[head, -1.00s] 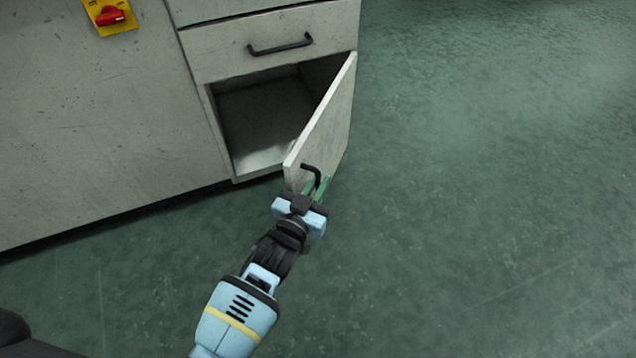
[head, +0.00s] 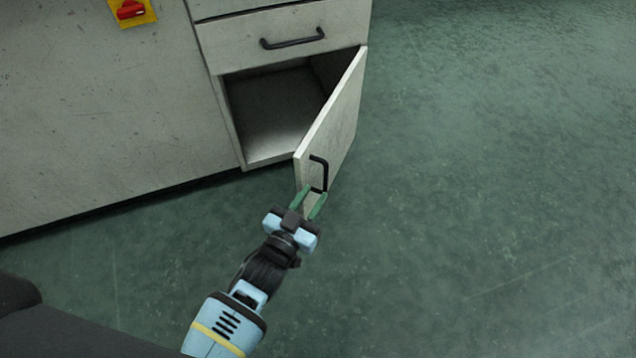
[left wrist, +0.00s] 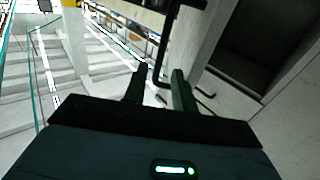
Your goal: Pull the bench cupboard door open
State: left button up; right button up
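The cupboard door (head: 338,115) of the grey bench stands well open, swung out on its right-hand hinge side. Its black bar handle (head: 324,172) is on the outer face near the free edge. My left gripper (head: 313,196) is at the lower end of the handle, its green fingers spread apart. In the left wrist view the fingers (left wrist: 158,82) also stand apart, with the handle (left wrist: 162,55) ahead of and between their tips; I cannot tell whether they touch it. The cupboard inside (head: 275,112) shows dark and empty. My right gripper is out of view.
A drawer with a black handle (head: 292,39) sits shut above the cupboard. A red switch on a yellow plate (head: 131,10) is on the bench front at upper left. The green floor (head: 480,200) right of the door is clear.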

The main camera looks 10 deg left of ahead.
pick_arm(q)
jog(key=shift+s+a, duration=0.1)
jog(key=shift+s, duration=0.25)
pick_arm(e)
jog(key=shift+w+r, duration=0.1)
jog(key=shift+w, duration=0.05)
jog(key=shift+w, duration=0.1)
